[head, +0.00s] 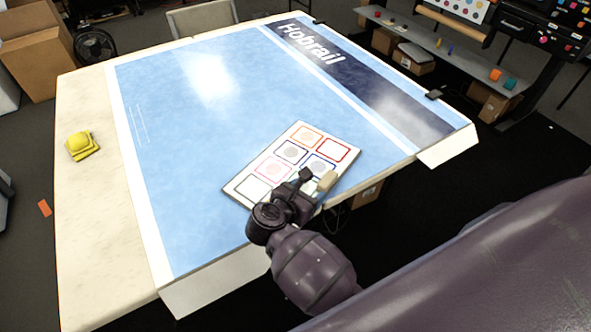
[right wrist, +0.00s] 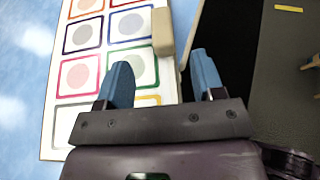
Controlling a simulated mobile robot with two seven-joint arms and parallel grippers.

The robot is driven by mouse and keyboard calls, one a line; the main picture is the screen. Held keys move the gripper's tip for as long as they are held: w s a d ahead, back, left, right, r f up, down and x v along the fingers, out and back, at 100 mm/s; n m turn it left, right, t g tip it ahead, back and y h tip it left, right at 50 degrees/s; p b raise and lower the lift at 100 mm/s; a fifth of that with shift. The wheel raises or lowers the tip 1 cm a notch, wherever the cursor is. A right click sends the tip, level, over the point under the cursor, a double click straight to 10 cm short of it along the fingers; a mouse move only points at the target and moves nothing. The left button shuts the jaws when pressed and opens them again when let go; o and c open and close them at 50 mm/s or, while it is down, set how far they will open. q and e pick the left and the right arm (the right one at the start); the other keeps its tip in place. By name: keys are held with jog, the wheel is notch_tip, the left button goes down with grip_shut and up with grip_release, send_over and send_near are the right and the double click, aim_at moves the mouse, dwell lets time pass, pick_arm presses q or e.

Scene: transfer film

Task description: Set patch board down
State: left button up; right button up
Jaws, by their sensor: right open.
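The patch board (head: 262,163) is a pale panel with several coloured square outlines, some holding grey or coloured discs. It lies on the blue film near the table's front edge, and it also shows in the right wrist view (right wrist: 104,42). A beige block (head: 327,181) sits at its near right edge; it also shows in the right wrist view (right wrist: 163,32). My right gripper (head: 312,181) is open at that edge. In the right wrist view its blue fingers (right wrist: 163,72) are apart with the block ahead, between their lines. The lower board is partly hidden. My left gripper is out of view.
The table (head: 88,228) carries a blue film sheet (head: 185,130) with a dark "Hobrail" band and overhanging ends. A yellow object (head: 81,146) rests at the left. Black clips (head: 434,95) sit at the right edge. The film beyond the board is clear.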

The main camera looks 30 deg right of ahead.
aim_at(326, 181)
jog(key=x, duration=0.5)
jog(key=shift+w+d, duration=0.15)
jog(key=shift+w, duration=0.05)
jog(key=shift+f+x, duration=0.25)
jog(key=shift+x, duration=2.35)
jog(key=shift+s, duration=0.2)
jog(key=shift+c, duration=0.2)
grip_shut()
